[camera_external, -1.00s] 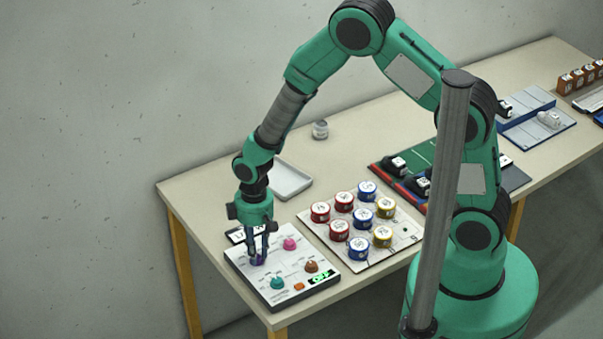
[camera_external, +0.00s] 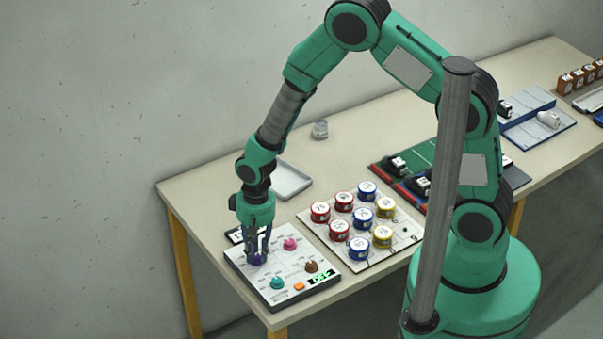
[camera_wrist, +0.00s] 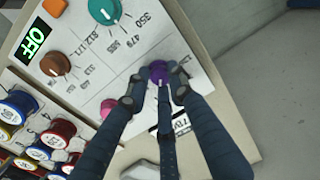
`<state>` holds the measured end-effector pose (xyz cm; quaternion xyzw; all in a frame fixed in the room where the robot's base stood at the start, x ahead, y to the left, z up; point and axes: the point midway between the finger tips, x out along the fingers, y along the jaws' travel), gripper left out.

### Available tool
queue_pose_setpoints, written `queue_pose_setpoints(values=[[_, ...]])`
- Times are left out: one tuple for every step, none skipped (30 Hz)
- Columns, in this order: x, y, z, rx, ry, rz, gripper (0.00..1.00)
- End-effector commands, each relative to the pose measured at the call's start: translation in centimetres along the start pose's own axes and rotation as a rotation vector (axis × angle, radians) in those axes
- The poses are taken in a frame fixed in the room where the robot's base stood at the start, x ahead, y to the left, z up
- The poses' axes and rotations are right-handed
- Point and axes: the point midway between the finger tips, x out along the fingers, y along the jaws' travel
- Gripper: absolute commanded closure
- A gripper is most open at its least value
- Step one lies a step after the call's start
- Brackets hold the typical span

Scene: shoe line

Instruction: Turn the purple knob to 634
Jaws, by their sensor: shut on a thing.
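The purple knob (camera_external: 257,259) is on the white control panel (camera_external: 318,287) at the left end of the table. It also shows in the wrist view (camera_wrist: 158,70) between the fingers. My gripper (camera_external: 258,254) points down over the panel and is shut around the knob, with fingers on both sides of it. In the wrist view my gripper (camera_wrist: 157,90) partly covers the knob and the printed numbers around it. The number 634 cannot be made out, and where the knob's pointer stands is hard to tell.
The panel also has a pink knob (camera_external: 290,243), a teal knob (camera_external: 278,283), a brown knob (camera_external: 312,266), an orange button (camera_external: 299,286) and a green display (camera_external: 320,277) reading OFF. Several coloured spools (camera_external: 340,229) stand on a board to the right. A tray (camera_external: 292,180) lies behind.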

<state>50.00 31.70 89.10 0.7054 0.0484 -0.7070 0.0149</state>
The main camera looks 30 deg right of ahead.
Motion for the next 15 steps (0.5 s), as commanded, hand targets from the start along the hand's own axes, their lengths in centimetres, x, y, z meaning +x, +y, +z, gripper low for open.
queue_pose_setpoints(values=[[0.17, 0.08, 0.38, 0.002, -0.007, 0.003, 1.0], [0.18, 0.08, 0.39, 0.003, -0.007, 0.003, 1.0], [0.18, 0.08, 0.39, 0.004, -0.007, 0.003, 1.0], [0.19, 0.08, 0.39, 0.004, -0.007, 0.003, 1.0], [0.19, 0.08, 0.39, 0.004, -0.007, 0.003, 1.0], [0.2, 0.08, 0.4, 0.003, -0.007, 0.003, 1.0], [0.2, 0.08, 0.4, 0.003, -0.007, 0.003, 1.0], [0.2, 0.08, 0.4, 0.003, -0.007, 0.003, 1.0], [0.2, 0.08, 0.41, 0.003, -0.007, 0.003, 1.0], [0.2, 0.08, 0.41, 0.003, -0.007, 0.003, 1.0], [0.2, 0.08, 0.41, 0.003, -0.007, 0.003, 1.0], [0.21, 0.08, 0.41, 0.003, -0.007, 0.003, 0.7], [0.2, 0.08, 0.41, 0.003, -0.007, 0.003, 0.64], [0.2, 0.07, 0.38, 0.003, -0.006, 0.003, 0.59], [0.17, 0.06, 0.34, 0.002, -0.006, 0.002, 0.59]])
